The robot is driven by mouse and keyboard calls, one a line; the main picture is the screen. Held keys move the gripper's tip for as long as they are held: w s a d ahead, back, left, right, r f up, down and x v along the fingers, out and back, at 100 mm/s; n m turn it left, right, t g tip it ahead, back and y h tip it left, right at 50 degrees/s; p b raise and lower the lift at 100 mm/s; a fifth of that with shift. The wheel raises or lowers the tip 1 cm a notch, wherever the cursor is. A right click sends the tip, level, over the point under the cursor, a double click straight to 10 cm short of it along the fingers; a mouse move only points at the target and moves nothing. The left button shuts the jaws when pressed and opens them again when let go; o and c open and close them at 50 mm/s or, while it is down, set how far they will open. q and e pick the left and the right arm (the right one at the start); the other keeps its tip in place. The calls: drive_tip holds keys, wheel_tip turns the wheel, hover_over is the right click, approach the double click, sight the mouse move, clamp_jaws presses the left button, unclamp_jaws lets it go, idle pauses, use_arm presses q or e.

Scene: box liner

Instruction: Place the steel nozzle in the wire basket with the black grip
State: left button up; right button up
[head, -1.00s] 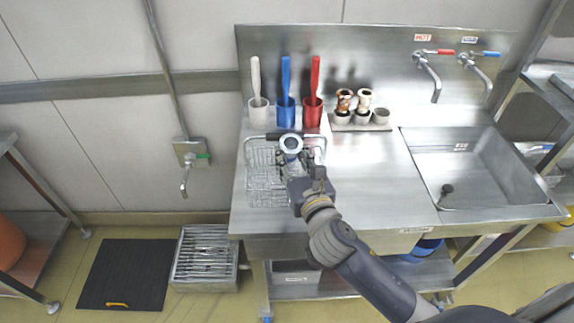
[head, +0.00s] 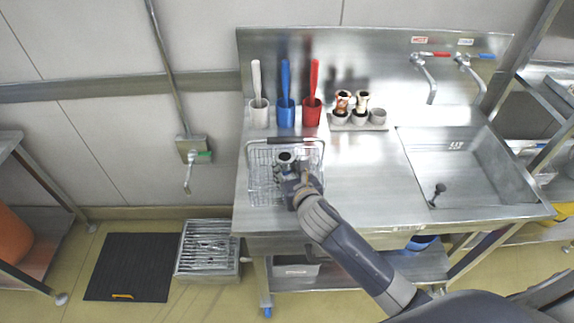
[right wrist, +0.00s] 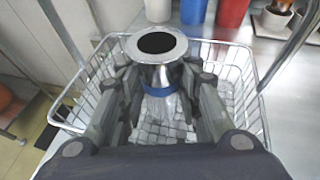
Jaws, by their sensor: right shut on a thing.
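The wire basket (head: 262,185) stands at the left end of the steel counter, and its black grip (head: 286,141) shows on the raised handle at the back. My right gripper (head: 289,172) is over the basket and shut on the steel nozzle (head: 286,158). In the right wrist view the nozzle (right wrist: 158,50) has a wide rim with a dark opening and a blue band lower down. The gripper fingers (right wrist: 158,85) are on both sides of it, with the basket wires (right wrist: 235,62) around and below. The nozzle's lower end is hidden. My left gripper is not in view.
White (head: 259,112), blue (head: 285,115) and red (head: 311,112) cups with brushes stand behind the basket. Several small cups on a tray (head: 372,127), two holding brownish pieces, stand to their right. The sink (head: 465,165) is at right; the counter between is clear.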

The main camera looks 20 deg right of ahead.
drive_tip(key=shift+f, duration=0.1)
idle(0.3)
drive_tip(key=shift+s+f, duration=0.15)
drive_tip(key=shift+f, duration=0.45)
drive_tip(key=o, duration=1.2)
drive_tip(key=shift+s+f, duration=0.1)
drive_tip(key=shift+f, duration=0.1)
drive_tip(key=shift+d, duration=0.1)
drive_tip(key=shift+s, duration=0.1)
drive_tip(key=shift+r, duration=0.6)
drive_tip(key=shift+s, duration=0.25)
drive_tip(key=r+b+v, duration=0.1)
drive_tip(key=v, duration=1)
